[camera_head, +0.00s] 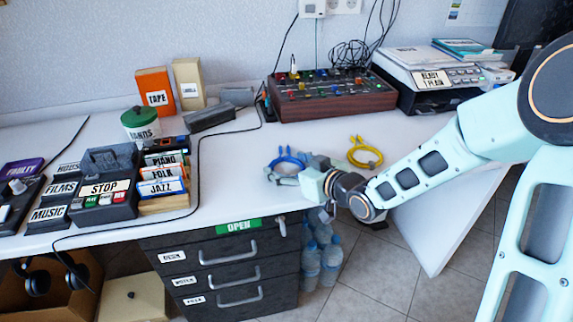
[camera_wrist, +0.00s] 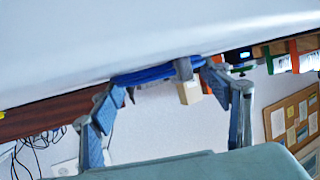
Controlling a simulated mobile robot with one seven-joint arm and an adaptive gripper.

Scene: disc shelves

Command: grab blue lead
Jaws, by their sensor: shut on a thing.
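The blue lead (camera_head: 287,157) is a coiled cable at the front middle of the white desk. My gripper (camera_head: 283,172) is at the coil, low over the desk. In the wrist view the blue lead (camera_wrist: 155,73) spans between the two fingers of my gripper (camera_wrist: 160,92), which are shut on it.
A coiled yellow lead (camera_head: 365,153) lies just right of the blue one. A mixer with wooden sides (camera_head: 330,103) and a printer (camera_head: 425,80) stand behind. Cassette racks (camera_head: 163,180) and a STOP player (camera_head: 104,188) are left. Drawers (camera_head: 225,270) are below.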

